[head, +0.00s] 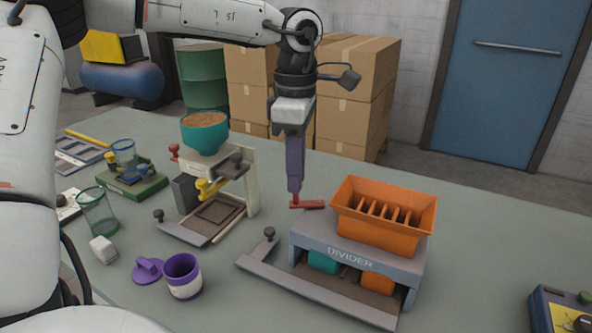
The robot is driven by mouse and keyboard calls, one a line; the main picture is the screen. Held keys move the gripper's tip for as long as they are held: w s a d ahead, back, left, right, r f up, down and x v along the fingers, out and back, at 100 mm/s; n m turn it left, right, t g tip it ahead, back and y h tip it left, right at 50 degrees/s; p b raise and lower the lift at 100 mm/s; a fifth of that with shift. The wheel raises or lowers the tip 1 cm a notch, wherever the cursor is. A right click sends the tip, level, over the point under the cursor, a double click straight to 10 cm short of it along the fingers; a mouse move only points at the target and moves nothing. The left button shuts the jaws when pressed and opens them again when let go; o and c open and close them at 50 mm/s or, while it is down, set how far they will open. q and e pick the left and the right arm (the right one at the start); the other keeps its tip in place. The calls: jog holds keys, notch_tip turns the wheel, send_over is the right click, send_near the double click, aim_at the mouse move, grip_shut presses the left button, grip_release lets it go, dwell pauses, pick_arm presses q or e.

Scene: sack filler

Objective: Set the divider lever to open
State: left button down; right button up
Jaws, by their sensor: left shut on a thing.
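The divider (350,257) is a grey stand with its name on the front and an orange slotted hopper (385,238) on top. A red lever (314,204) sticks out at its back left, lying roughly level and pointing left. My left gripper (295,198) points straight down and is shut on the red lever near its outer end. The fingertips hide part of the lever. Below the deck are a teal bin (323,262) and an orange bin (377,283). My right gripper is not in view.
Left of the divider stands a filler with a teal bowl (205,135). A purple-lined cup (184,277) and purple lid (148,269) are at the front. A grey rail with a knob (269,234) lies before the divider.

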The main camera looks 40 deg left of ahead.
pick_arm(q)
jog(key=c, duration=1.6)
grip_release()
jog(key=shift+r, duration=0.1)
notch_tip(320, 180, up, 10)
jog(key=shift+r, duration=0.1)
